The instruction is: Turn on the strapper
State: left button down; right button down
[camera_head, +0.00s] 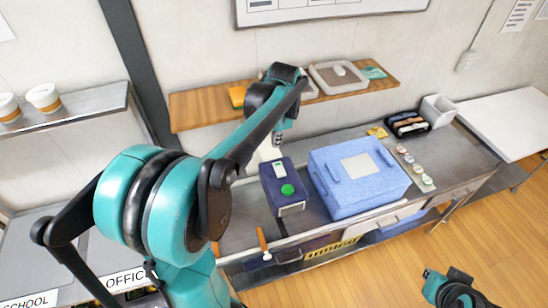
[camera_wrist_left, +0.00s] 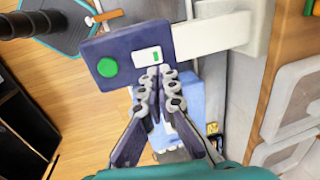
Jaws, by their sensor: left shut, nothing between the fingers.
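The strapper (camera_head: 287,190) is a dark purple-blue box with a pale arm at its back, standing on the bench in the head view. In the left wrist view the green button (camera_wrist_left: 107,67) and the white switch panel (camera_wrist_left: 147,57) show clearly. My left gripper (camera_wrist_left: 157,69) is shut and empty, its fingertips at the edge of the white panel. In the head view my left gripper (camera_head: 278,146) is small, above the back of the strapper.
A blue bento-cloth-like box (camera_head: 360,203) stands close to the right of the strapper. An orange-handled tool (camera_head: 262,241) lies at the front left. A wooden shelf (camera_head: 200,112) with trays hangs behind. Part of my right arm (camera_head: 455,288) shows at lower right.

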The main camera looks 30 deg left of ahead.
aim_at(274, 166)
pick_arm(q)
jog(key=f, duration=0.3)
jog(key=w+a+f, duration=0.1)
jog(key=f, duration=0.6)
jog(key=shift+w+a+f+p, duration=0.2)
jog(key=shift+a+f+p, duration=0.05)
jog(key=shift+a+p, duration=0.05)
jog(key=shift+w+a+f+g+h+b, duration=0.15)
jog(key=shift+f+g+h+b, duration=0.2)
jog(key=shift+b, duration=0.3)
jog(key=shift+w+a+f+g+h+b, duration=0.15)
jog(key=shift+f+g+h+b, duration=0.1)
jog(key=shift+f+h+b, duration=0.25)
jog(key=shift+r, duration=0.2)
jog(key=shift+s, duration=0.1)
jog(key=shift+d+r, duration=0.1)
jog(key=shift+d, duration=0.05)
jog(key=shift+s+d+r+y+p, duration=0.25)
jog(key=shift+s+d+r+p, duration=0.05)
jog(key=shift+s+d, duration=0.2)
